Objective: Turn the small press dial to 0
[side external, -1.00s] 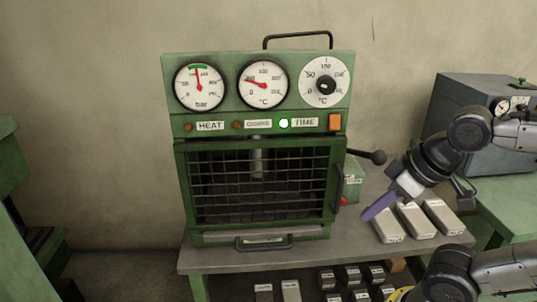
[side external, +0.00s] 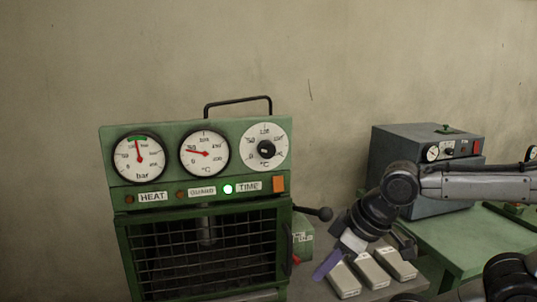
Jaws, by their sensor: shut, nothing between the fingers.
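A green press (side external: 205,180) stands on the bench, with two red-needle gauges and a white dial (side external: 282,137) across its top panel. The dial has a black knob (side external: 266,149) at its centre; the exact setting is too small to read. A smaller grey unit (side external: 420,150) at the right also carries a small white dial (side external: 432,154) with a dark knob, its setting unreadable. My gripper (side external: 322,272) has purple fingers, is shut and empty, and points down beside pale blocks, to the right of and below the green press's panel. It touches neither dial.
Several pale blocks (side external: 371,268) lie on the bench under my wrist. A lever with a black ball (side external: 325,214) sticks out from the press's right side. A green table (side external: 460,245) carries the grey unit. The wall space above is free.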

